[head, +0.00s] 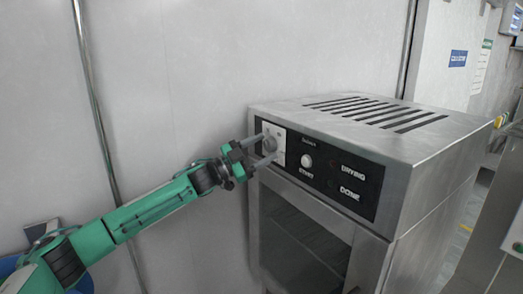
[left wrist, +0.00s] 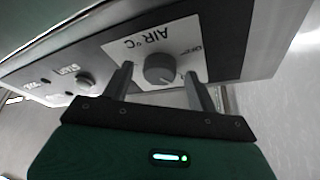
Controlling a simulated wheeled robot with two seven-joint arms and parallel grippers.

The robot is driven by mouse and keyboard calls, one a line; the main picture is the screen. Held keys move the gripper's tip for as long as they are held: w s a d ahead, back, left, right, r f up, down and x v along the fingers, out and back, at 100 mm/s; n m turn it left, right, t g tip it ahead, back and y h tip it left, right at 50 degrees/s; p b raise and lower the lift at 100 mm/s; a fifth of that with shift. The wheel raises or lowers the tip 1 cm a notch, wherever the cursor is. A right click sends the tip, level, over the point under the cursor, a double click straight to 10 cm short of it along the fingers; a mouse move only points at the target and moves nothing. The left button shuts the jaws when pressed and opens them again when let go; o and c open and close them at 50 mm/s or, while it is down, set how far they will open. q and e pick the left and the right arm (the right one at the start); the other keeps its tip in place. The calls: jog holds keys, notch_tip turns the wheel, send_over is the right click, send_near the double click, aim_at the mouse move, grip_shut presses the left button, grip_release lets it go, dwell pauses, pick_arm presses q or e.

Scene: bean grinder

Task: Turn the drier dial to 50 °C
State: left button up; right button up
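The drier (head: 410,160) is a steel box with a black control panel on its front. Its temperature dial (left wrist: 159,68) is a round grey knob on a white plate marked "AIR °C" in the left wrist view, where the picture is upside down. The dial also shows in the head view (head: 270,143), partly behind a finger. My left gripper (left wrist: 160,85) is open, with one finger on each side of the dial and a visible gap to it. The scale numbers are too small to read, so the dial's setting cannot be told. My right gripper is not in view.
A smaller white start knob (head: 307,161) sits beside the dial plate, with the "DRYING" and "DONE" labels farther right. The drier's glass door (head: 300,240) is below the panel. A plain wall stands behind and to the left.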

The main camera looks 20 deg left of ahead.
pick_arm(q)
jog(key=b+v, duration=0.3)
jog(key=v, duration=1)
jog(key=shift+s+a+f, duration=0.2)
jog(key=shift+s+a, duration=0.05)
jog(key=shift+a, duration=0.05)
jog(key=shift+f, duration=0.1)
